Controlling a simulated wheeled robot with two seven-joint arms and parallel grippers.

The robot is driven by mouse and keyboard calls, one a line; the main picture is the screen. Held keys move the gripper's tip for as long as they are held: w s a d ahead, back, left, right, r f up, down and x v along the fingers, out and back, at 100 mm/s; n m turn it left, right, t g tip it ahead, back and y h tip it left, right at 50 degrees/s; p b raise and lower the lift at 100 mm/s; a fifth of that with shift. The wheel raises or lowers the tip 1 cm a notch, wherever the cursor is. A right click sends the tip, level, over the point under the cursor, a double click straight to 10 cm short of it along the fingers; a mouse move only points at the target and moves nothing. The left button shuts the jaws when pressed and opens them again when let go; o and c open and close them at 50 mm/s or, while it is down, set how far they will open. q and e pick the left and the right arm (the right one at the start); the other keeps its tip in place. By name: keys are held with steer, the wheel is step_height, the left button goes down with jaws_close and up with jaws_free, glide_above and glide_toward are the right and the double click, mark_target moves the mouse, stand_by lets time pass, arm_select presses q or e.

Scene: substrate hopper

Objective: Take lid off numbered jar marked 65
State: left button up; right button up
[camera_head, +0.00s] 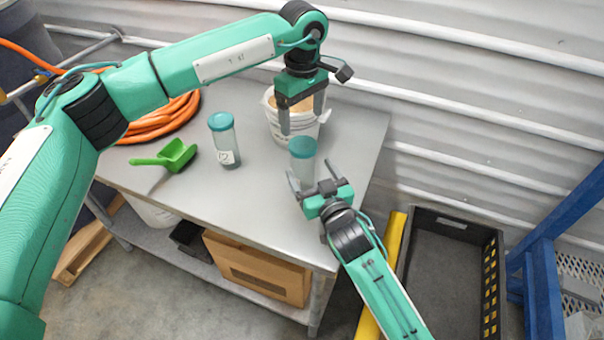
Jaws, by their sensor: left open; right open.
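A clear jar with a teal lid (302,148) stands on the grey table near its right side; its number does not show. A second clear jar (226,150) with a teal lid stands to the left, with a white label whose number I cannot read surely. My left gripper (302,122) is open, pointing down above the right-hand jar's lid, apart from it in the picture. My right gripper (313,177) is open low at the right-hand jar, its fingers spread to either side of the lower part; I cannot tell whether they touch it.
A white bucket (283,127) with tan contents stands behind the right-hand jar. A green scoop (170,157) and a coiled orange hose (165,120) lie on the left of the table (255,205). A black crate (450,218) is on the right. The table's front is clear.

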mark_target(303, 144)
arm_select(q)
steer(key=shift+s+d, duration=0.1)
steer(key=shift+s, duration=0.05)
arm_select(e)
steer(key=x, duration=0.6)
steer(key=shift+w+a+r, duration=0.1)
steer(key=shift+w, duration=0.2)
steer(key=shift+w+a, duration=0.2)
steer(key=shift+w, duration=0.25)
arm_select(q)
steer(key=shift+r, duration=0.1)
arm_select(e)
jaws_close()
arm_select(q)
steer(key=shift+f, duration=4.05)
